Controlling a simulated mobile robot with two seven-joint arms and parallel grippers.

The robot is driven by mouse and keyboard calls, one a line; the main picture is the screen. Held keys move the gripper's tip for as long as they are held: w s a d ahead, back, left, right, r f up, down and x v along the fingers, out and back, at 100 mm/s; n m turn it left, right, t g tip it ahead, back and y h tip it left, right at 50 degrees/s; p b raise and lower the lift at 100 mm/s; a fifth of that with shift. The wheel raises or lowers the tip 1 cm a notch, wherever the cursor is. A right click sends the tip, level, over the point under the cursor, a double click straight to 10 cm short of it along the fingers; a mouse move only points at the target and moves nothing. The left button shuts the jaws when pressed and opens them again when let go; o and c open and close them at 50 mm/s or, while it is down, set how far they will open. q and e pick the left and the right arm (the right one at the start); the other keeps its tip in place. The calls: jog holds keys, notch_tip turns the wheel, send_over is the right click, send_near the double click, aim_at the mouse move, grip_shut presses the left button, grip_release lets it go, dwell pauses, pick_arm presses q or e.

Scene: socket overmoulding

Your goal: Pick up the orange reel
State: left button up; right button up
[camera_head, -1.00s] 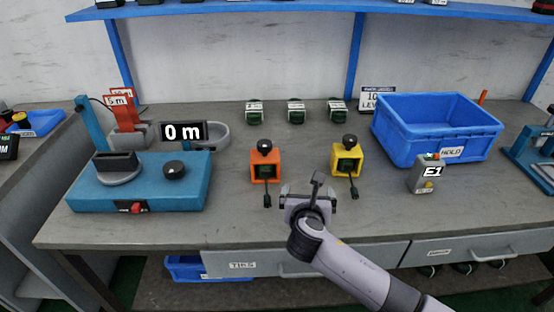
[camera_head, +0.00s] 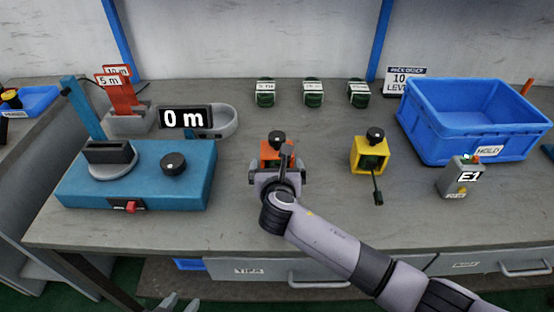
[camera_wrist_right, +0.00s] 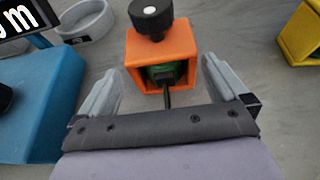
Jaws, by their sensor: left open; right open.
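The orange reel (camera_head: 268,152) is a small orange block with a black knob on top, standing on the grey table left of the middle. In the right wrist view the orange reel (camera_wrist_right: 180,45) shows a green part and a dark cable at its open front. My right gripper (camera_head: 276,176) is open and covers much of the reel in the head view. In the right wrist view its fingers (camera_wrist_right: 162,72) lie to the left and right of the reel's front, with gaps showing. My left gripper (camera_head: 180,304) barely shows at the bottom edge, below the table's front.
A blue machine (camera_head: 140,178) stands left of the reel, with a grey tray (camera_head: 225,121) behind. A yellow reel (camera_head: 369,156) stands to the right, near a blue bin (camera_head: 470,120) and a grey E1 box (camera_head: 462,178). Several green spools (camera_head: 312,93) stand behind.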

aim_at(277, 161)
jog(key=x, duration=0.3)
jog(key=shift+w+d+b, duration=0.1)
jog(key=shift+b, duration=0.3)
jog(key=shift+w+f, duration=0.2)
jog(key=shift+w, duration=0.25)
jog(key=shift+r, duration=0.1)
jog(key=c, duration=0.9)
jog(key=shift+r, duration=0.45)
notch_tip(277, 161, up, 19)
jog(key=p, duration=0.3)
